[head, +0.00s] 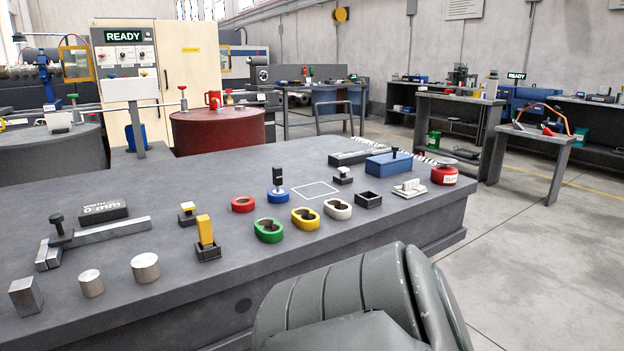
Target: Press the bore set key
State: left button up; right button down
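No key in view carries a label that I can read as bore set, so I cannot tell which one it is. A cabinet behind has a READY display (123,36). Neither of my grippers shows in the head view.
The grey bench (330,240) fills the foreground. It holds metal cylinders (145,267), a yellow block (205,230), coloured rings (268,230), a blue box (388,164) and a red round piece (444,175). Open floor (550,260) lies to the right.

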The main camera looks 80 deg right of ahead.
aim_at(344, 170)
jog(key=z, duration=2.75)
